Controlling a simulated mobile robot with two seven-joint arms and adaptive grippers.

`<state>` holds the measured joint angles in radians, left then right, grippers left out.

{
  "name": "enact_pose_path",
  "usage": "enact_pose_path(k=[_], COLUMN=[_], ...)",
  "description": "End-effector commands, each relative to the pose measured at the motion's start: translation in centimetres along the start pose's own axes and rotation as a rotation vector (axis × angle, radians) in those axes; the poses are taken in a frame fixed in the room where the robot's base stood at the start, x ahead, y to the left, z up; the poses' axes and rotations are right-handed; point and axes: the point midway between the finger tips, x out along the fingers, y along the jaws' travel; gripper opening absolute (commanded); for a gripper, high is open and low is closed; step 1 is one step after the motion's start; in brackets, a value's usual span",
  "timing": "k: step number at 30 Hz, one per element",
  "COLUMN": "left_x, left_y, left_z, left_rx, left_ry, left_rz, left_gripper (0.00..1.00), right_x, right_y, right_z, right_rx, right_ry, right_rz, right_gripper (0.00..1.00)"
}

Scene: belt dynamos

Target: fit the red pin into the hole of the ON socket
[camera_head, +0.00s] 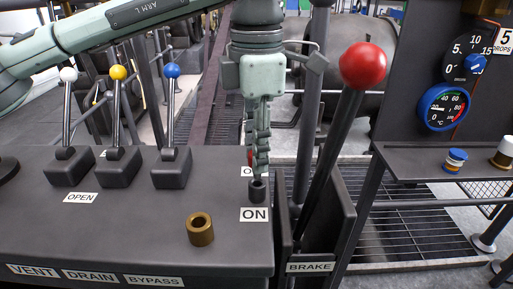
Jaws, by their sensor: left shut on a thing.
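My left gripper (261,168) points straight down at the right end of the dark console, with its fingers together. It is shut on the red pin (250,157), of which only a red sliver shows at the left of the fingers. The rest of the pin is hidden. The ON socket (257,190) is a short dark ring on the console, behind the white ON label (254,214). The fingertips are just above or behind this socket in the picture. I cannot tell whether the pin touches it. My right gripper is not in view.
A brass bushing (200,230) stands on the console (130,225). Levers with white (68,74), yellow (118,72) and blue (171,70) knobs stand at left. A red-knobbed brake lever (362,66) rises close right of my gripper. A shelf (440,160) lies farther right.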

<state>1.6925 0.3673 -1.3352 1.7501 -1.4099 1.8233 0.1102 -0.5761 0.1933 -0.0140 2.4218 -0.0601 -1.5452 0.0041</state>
Motion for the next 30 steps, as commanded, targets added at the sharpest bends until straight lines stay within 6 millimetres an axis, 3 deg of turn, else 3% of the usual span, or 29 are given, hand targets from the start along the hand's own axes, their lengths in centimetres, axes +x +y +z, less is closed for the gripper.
enact_pose_path(k=[30], left_x=[0.64], left_y=[-0.01], left_z=[0.00], left_rx=[0.000], left_ry=[0.000], left_rz=[0.000], left_gripper=[0.00], right_x=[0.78], right_y=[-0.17], right_z=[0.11], right_rx=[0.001], right_ry=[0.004], right_rz=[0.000], right_gripper=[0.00])
